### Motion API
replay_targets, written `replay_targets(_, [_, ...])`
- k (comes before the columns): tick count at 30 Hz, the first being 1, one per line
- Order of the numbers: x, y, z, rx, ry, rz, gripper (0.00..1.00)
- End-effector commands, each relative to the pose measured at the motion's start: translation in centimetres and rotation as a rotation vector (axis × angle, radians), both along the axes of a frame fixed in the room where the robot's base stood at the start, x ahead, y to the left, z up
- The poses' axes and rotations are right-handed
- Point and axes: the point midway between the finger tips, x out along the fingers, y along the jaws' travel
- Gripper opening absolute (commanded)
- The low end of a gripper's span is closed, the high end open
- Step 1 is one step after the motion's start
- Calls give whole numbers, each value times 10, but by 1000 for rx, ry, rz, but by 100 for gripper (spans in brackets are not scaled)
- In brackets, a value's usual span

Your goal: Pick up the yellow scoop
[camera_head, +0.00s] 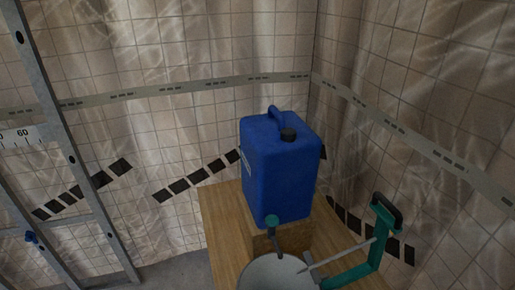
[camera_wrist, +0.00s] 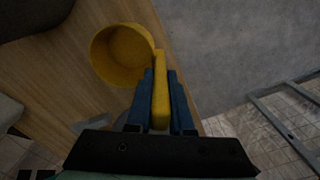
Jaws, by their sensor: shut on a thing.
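In the wrist view the yellow scoop (camera_wrist: 122,56) has a round, open cup at upper left and a straight handle (camera_wrist: 160,92) running down toward me. My gripper (camera_wrist: 161,90) has blue fingers on both sides of that handle and is shut on it. The cup lies beyond the fingertips over the wooden surface. I cannot tell whether the scoop touches that surface. I cannot make out the scoop or my gripper's fingers in the head view.
A blue canister (camera_head: 277,170) stands on a wooden block on the wooden table (camera_head: 222,225). A teal frame with a black grip (camera_head: 386,212) and a pale round shape (camera_head: 275,273) are in front. A metal ladder-like frame (camera_head: 62,150) stands left. Grey floor lies beyond the table edge.

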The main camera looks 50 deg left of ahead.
Motion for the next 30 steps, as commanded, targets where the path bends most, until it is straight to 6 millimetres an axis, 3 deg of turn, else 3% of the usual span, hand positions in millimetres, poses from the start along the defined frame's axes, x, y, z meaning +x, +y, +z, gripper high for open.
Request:
replay_targets(5, [1,0,11,2,-2,0,0])
replay_targets(19, [1,1,90,2,-4,1,0])
replay_targets(30, [0,0,100,0,0,1,0])
